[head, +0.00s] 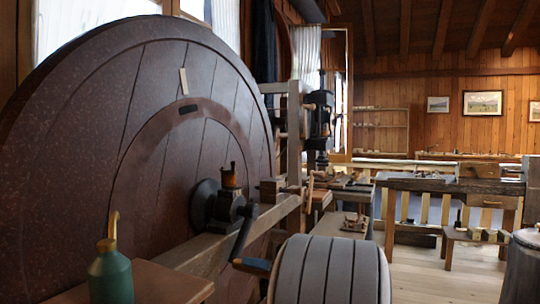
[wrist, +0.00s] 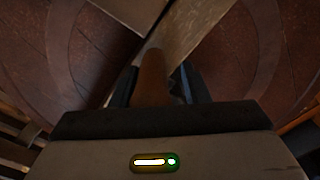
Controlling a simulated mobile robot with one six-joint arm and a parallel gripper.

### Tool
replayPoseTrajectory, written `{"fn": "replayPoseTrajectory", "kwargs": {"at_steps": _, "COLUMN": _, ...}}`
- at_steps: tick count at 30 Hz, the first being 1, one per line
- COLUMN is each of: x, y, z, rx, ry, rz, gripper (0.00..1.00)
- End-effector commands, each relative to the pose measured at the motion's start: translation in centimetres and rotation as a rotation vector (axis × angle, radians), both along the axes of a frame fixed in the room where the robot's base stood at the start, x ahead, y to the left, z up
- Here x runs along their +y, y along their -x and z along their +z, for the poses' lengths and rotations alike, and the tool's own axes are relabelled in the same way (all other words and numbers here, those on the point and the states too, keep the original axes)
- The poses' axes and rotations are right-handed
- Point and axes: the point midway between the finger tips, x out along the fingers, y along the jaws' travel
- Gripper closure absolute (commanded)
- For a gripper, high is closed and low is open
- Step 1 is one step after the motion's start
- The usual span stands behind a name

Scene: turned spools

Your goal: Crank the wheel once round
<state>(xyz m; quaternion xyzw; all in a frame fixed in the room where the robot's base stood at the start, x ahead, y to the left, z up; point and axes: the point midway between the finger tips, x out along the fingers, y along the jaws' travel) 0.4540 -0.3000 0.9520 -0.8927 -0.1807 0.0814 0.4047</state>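The big dark-red wooden wheel (head: 90,130) stands upright and fills the left of the head view. A pale mark (head: 183,82) shows near its upper rim. A dark crank arm (head: 243,232) slants down from the hub block (head: 228,202) beside the wheel. In the wrist view a brown round crank handle (wrist: 152,68) stands between the two dark fingers of my gripper (wrist: 157,90). The fingers lie close along both its sides and look shut on it.
A green oil can (head: 110,272) stands on a wooden board at the lower left, near the wheel. A wooden beam (head: 200,250) runs past the hub. Workbenches (head: 450,188) and a low stool (head: 462,236) stand to the right. Some wooden floor (head: 440,275) is clear.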

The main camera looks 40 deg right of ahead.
Motion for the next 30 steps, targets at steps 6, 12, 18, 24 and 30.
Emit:
{"fn": "replayPoseTrajectory", "kwargs": {"at_steps": 6, "x": 0.4, "y": 0.2, "z": 1.2, "rx": 0.021, "ry": -0.051, "rz": -0.002, "gripper": 0.6}}
{"fn": "replayPoseTrajectory", "kwargs": {"at_steps": 12, "x": 0.8, "y": 0.4, "z": 1.7, "rx": 0.041, "ry": -0.097, "rz": -0.004, "gripper": 0.6}}
{"fn": "replayPoseTrajectory", "kwargs": {"at_steps": 18, "x": 1.1, "y": 0.6, "z": 2.3, "rx": 0.061, "ry": -0.144, "rz": -0.004, "gripper": 0.6}}
{"fn": "replayPoseTrajectory", "kwargs": {"at_steps": 24, "x": 1.5, "y": 0.7, "z": 3.0, "rx": 0.079, "ry": -0.188, "rz": -0.003, "gripper": 0.6}}
{"fn": "replayPoseTrajectory", "kwargs": {"at_steps": 30, "x": 1.9, "y": 0.9, "z": 3.7, "rx": 0.097, "ry": -0.233, "rz": -0.001, "gripper": 0.6}}
